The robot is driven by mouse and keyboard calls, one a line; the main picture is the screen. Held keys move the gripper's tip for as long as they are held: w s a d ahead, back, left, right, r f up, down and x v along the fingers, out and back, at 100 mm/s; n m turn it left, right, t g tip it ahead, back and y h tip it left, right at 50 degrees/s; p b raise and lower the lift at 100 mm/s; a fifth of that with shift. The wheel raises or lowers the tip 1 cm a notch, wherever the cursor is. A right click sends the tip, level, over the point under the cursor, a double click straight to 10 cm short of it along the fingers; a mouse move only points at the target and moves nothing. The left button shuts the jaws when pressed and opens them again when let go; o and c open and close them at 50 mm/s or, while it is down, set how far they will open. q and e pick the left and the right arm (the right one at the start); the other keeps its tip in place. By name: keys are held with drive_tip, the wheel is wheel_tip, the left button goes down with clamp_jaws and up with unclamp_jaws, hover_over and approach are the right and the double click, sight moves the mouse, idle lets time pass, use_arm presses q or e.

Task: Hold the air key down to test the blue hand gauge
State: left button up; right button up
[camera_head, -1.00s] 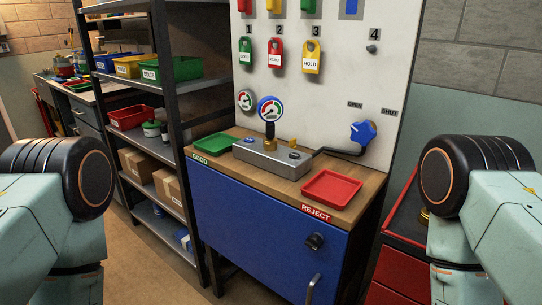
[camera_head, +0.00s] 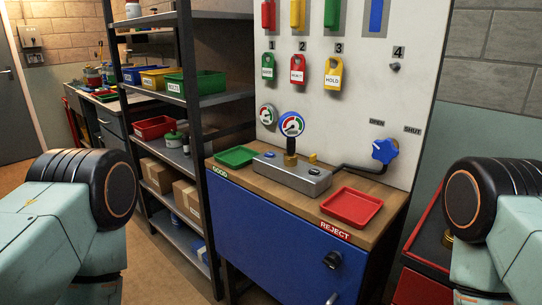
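A dial gauge with a blue rim (camera_head: 291,125) stands upright on a brass fitting on the grey test block (camera_head: 290,174). A small blue key (camera_head: 268,154) is on the block's top left and another blue part (camera_head: 314,171) at its right. An orange-yellow part (camera_head: 312,157) sits behind. A second gauge (camera_head: 267,116) is on the white panel. A blue star-shaped knob (camera_head: 384,151) is on the panel between OPEN and SHUT labels. Both my arms show at the lower corners, away from the bench; neither gripper is in view.
A green tray (camera_head: 236,156) marked GOOD is left of the block. A red tray (camera_head: 351,206) marked REJECT is to its right. A dark shelf (camera_head: 196,85) with bins stands left. A red cabinet (camera_head: 425,285) is at the right.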

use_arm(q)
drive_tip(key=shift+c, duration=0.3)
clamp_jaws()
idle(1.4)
